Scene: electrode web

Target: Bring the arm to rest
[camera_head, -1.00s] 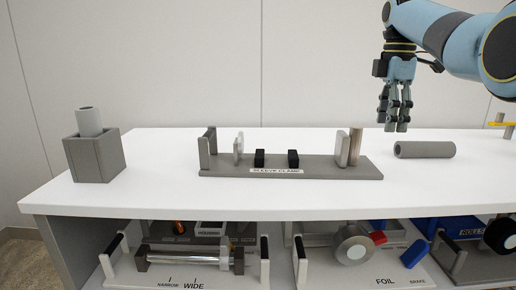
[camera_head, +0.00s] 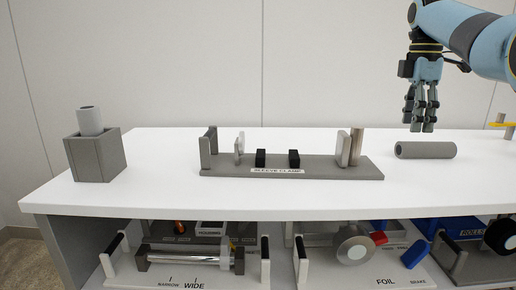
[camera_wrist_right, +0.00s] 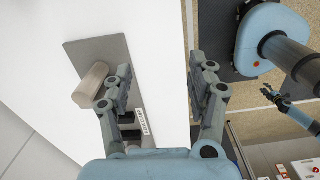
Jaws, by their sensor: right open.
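My right gripper (camera_head: 421,118) hangs fingers down above the back right of the white worktop in the head view. In the right wrist view (camera_wrist_right: 165,88) its fingers stand wide apart with nothing between them. A grey tube (camera_head: 425,150) lies on the worktop below it in the head view, apart from the fingers. The sleeve clamp (camera_head: 220,169) sits at the middle of the worktop; its grey plate also shows in the right wrist view (camera_wrist_right: 85,48). A blue arm with a small dark gripper (camera_wrist_right: 270,95) shows at the right of the wrist view, its jaws too small to read.
A grey box (camera_head: 95,160) holding an upright tube (camera_head: 89,121) stands at the left end of the worktop (camera_head: 300,199). The shelf below carries a wide roller unit (camera_head: 192,260), a foil roll (camera_head: 355,245) and a blue bin (camera_head: 470,228). The worktop's front strip is clear.

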